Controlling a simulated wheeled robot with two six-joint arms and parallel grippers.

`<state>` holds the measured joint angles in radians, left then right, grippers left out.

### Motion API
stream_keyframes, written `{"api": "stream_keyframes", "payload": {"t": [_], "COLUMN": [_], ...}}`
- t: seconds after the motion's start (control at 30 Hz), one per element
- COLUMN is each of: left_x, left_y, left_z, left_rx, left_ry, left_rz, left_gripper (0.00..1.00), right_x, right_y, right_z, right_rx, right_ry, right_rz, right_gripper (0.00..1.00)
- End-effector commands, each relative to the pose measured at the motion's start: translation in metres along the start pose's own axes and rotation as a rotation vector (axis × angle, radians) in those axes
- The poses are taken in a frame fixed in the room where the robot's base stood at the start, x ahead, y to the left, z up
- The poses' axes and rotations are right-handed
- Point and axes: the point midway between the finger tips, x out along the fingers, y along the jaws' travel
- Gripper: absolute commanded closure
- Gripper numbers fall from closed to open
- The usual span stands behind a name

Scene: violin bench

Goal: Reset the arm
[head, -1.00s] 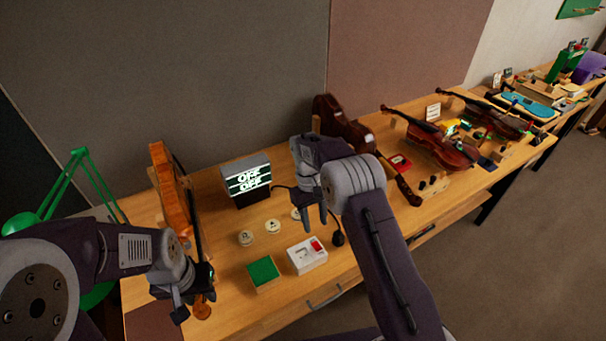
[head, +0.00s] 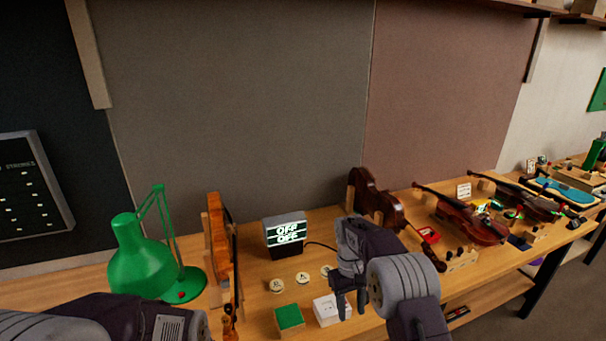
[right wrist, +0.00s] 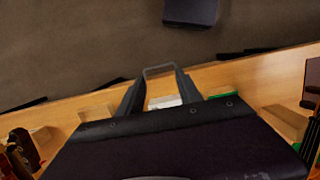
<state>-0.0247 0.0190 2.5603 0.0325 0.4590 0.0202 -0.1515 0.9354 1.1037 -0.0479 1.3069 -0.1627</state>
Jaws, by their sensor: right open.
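My right arm reaches in from the bottom of the head view. My right gripper (head: 350,302) is open and empty, pointing down in front of a white box (head: 330,310) on the bench. In the right wrist view the two fingers of the right gripper (right wrist: 160,88) are apart, with part of the white box (right wrist: 163,102) showing between them. I cannot tell how high the fingers are above the bench. Only part of my left arm (head: 130,318) shows at the bottom left of the head view. Its gripper is out of the picture.
An upright violin (head: 218,240) stands at left. More violins (head: 470,220) lie at right.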

Motion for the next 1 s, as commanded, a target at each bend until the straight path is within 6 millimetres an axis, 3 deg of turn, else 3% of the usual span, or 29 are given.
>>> {"api": "stream_keyframes", "payload": {"t": [0.13, 0.27, 0.53, 0.67, 0.8, 0.9, 1.0], "left_x": [0.005, 0.010, 0.020, 0.026, 0.031, 0.030, 0.029], "left_y": [0.000, 0.000, 0.000, -0.001, -0.001, -0.001, -0.001], "left_z": [0.000, 0.001, 0.002, 0.003, 0.003, 0.003, 0.003], "left_rx": [0.000, 0.000, 0.000, 0.000, 0.000, 0.000, 0.000], "left_ry": [0.001, 0.001, 0.000, 0.000, 0.000, 0.000, 0.001], "left_rz": [0.000, 0.000, 0.000, 0.000, 0.000, 0.000, 0.000], "left_gripper": [0.64, 0.64, 0.64, 0.64, 0.64, 0.64, 0.64], "right_x": [-0.026, -0.042, -0.052, -0.037, 0.002, 0.030, 0.051], "right_y": [0.007, 0.011, 0.011, 0.003, -0.013, -0.025, -0.030], "right_z": [0.006, 0.027, 0.088, 0.131, 0.186, 0.214, 0.224], "right_rx": [0.019, 0.037, 0.101, 0.159, 0.240, 0.287, 0.328], "right_ry": [0.047, 0.060, 0.119, 0.165, 0.217, 0.233, 0.250], "right_rz": [0.005, 0.001, -0.013, -0.024, -0.039, -0.049, -0.053], "right_gripper": [0.58, 0.58, 0.58, 0.58, 0.58, 0.58, 0.58]}}
